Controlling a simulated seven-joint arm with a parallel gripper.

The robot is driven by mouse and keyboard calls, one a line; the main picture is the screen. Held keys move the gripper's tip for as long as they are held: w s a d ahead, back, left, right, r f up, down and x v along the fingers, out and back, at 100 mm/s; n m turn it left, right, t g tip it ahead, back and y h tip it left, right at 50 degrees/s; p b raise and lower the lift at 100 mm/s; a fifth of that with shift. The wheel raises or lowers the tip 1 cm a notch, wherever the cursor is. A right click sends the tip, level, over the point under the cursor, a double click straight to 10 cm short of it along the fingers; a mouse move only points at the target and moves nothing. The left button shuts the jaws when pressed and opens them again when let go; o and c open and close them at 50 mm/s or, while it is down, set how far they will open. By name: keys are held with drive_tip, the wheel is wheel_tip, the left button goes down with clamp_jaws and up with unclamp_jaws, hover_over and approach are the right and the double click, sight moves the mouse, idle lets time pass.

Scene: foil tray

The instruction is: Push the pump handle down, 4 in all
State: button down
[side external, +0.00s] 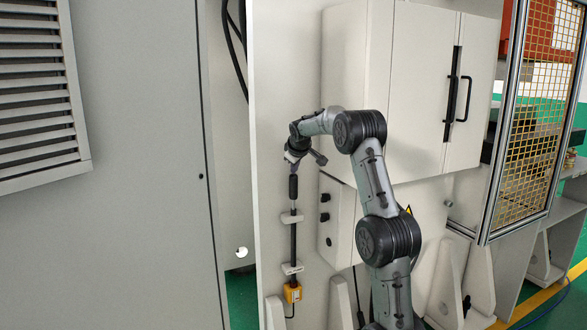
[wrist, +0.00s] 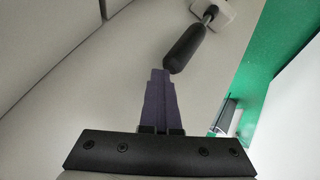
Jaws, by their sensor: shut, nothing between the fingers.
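The pump handle (side external: 293,187) is a black grip at the top of a thin upright rod, standing in front of a pale panel. Below it, a dark pump tube (side external: 293,240) is held by two white brackets. In the wrist view the handle (wrist: 187,47) points its near end at my fingertips. My gripper (side external: 293,159) is just above the handle's top. In the wrist view my gripper (wrist: 160,74) has its fingers shut together and empty. The tips are close to the handle's end; I cannot tell whether they touch it.
An orange box (side external: 292,292) sits at the tube's bottom. A control box with dark knobs (side external: 336,222) is right of the pump, and a white cabinet (side external: 385,85) is above it. A grey door panel (side external: 140,200) fills the left. A yellow mesh guard (side external: 540,120) is far right.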

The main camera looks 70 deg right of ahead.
drive_tip(key=shift+s+f, duration=0.1)
drive_tip(key=shift+f, duration=1.25)
idle(0.7)
drive_tip(key=shift+r, duration=3.2)
drive_tip(key=shift+r, duration=2.55)
wheel_tip(320, 180, up, 4)
drive_tip(key=shift+f, duration=0.1)
